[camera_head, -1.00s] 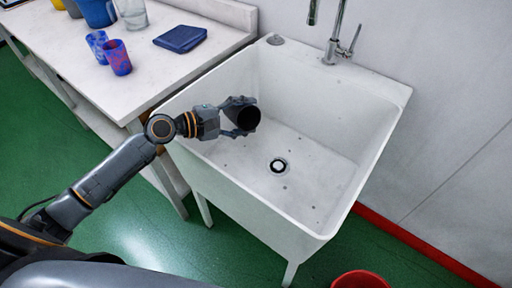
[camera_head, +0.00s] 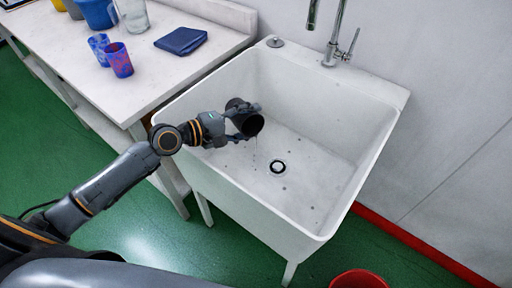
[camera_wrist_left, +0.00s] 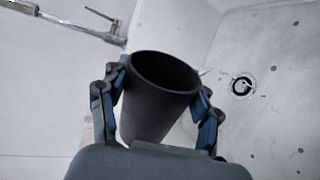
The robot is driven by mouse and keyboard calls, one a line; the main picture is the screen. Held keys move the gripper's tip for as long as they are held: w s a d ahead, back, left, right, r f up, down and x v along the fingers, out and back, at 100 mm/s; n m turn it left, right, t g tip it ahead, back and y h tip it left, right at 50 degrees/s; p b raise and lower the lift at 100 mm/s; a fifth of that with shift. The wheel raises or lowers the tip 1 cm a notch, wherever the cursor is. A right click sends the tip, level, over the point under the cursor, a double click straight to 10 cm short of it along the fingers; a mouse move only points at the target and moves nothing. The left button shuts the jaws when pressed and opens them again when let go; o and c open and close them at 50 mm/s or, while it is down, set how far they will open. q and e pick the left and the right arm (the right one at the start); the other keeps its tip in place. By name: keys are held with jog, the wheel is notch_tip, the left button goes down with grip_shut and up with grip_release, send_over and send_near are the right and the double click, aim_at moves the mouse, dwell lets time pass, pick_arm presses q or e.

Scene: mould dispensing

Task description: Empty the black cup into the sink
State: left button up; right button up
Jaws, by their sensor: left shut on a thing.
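My left gripper (camera_head: 236,122) is shut on the black cup (camera_head: 250,124) and holds it over the left part of the white sink (camera_head: 315,205). The cup is tilted, with its mouth toward the basin and lower right. A thin clear trickle seems to fall from its rim. In the left wrist view, the fingers (camera_wrist_left: 160,105) grip both sides of the cup (camera_wrist_left: 150,112). Its dark mouth shows there, but its contents cannot be made out. The sink's drain (camera_head: 277,167) lies to the right of and below the cup. My right gripper is not in view.
A tap (camera_head: 336,45) stands at the sink's back edge. The white table (camera_head: 140,88) at left carries two patterned cups (camera_head: 121,60), a folded blue cloth (camera_head: 181,40), a glass jug (camera_head: 133,15) and other containers. A red bucket (camera_head: 358,280) stands on the green floor.

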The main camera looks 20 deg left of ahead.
pick_arm(q)
jog(key=shift+d+r, duration=0.1)
jog(key=shift+s+d+r+m+y+p, duration=0.2)
jog(key=shift+m+y+p, duration=0.1)
jog(key=shift+m+p, duration=0.65)
dwell(0.4)
